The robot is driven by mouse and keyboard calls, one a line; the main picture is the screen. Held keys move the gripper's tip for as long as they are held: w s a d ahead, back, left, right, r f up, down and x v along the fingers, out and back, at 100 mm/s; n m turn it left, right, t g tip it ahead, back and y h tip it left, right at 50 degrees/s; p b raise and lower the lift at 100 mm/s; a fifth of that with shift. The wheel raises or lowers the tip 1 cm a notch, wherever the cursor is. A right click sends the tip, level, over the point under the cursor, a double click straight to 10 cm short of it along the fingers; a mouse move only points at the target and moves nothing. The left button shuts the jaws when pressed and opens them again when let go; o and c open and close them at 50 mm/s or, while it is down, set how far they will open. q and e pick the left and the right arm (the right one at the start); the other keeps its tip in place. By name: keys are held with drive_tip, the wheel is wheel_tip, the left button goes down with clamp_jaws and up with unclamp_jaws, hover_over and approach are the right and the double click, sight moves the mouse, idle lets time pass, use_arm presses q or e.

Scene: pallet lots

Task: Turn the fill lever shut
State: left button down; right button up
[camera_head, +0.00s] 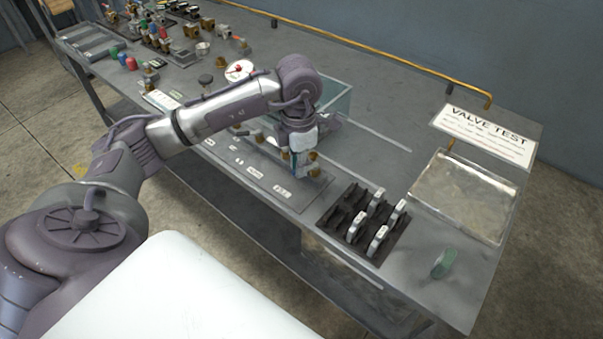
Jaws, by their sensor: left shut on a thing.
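My left gripper (299,161) points down at a row of small brass valves on a flat labelled panel (255,180) near the bench's front edge. It is shut on what looks like the fill lever, which its fingers mostly hide, so the lever's angle cannot be told. A brass fitting (314,170) shows just right of the fingers. Behind the gripper stands a clear glass tank (338,101), partly covered by my arm. A round white gauge with a red mark (239,70) stands left of the tank. My right gripper is not in view.
A black rack (345,222) with several light-coloured pieces stands right of the panel. Small fittings crowd the far left. A yellow pipe (380,55) runs along the back.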

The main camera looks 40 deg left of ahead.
use_arm(q)
drive_tip(key=m+b, duration=0.2)
drive_tip(key=shift+w+a+f+m, duration=0.15)
drive_tip(key=shift+w+a+m, duration=0.25)
drive_tip(key=m+b, duration=0.1)
drive_tip(key=w+m+b, duration=0.1)
drive_tip(key=m, duration=0.1)
drive_tip(key=shift+a+m, duration=0.3)
drive_tip(key=shift+a, duration=0.05)
drive_tip(key=m+b, duration=0.1)
drive_tip(key=w+m+b, duration=0.1)
drive_tip(key=m, duration=0.1)
drive_tip(key=shift+a, duration=0.2)
drive_tip(key=shift+w+r+m+b, duration=0.1)
drive_tip(key=shift+w+m+b, duration=0.2)
drive_tip(key=shift+m, duration=0.45)
drive_tip(key=shift+w+r+m+b, duration=0.15)
drive_tip(key=shift+w+m, duration=0.1)
drive_tip(key=shift+m, duration=0.5)
drive_tip(key=c, duration=1.2)
unclamp_jaws()
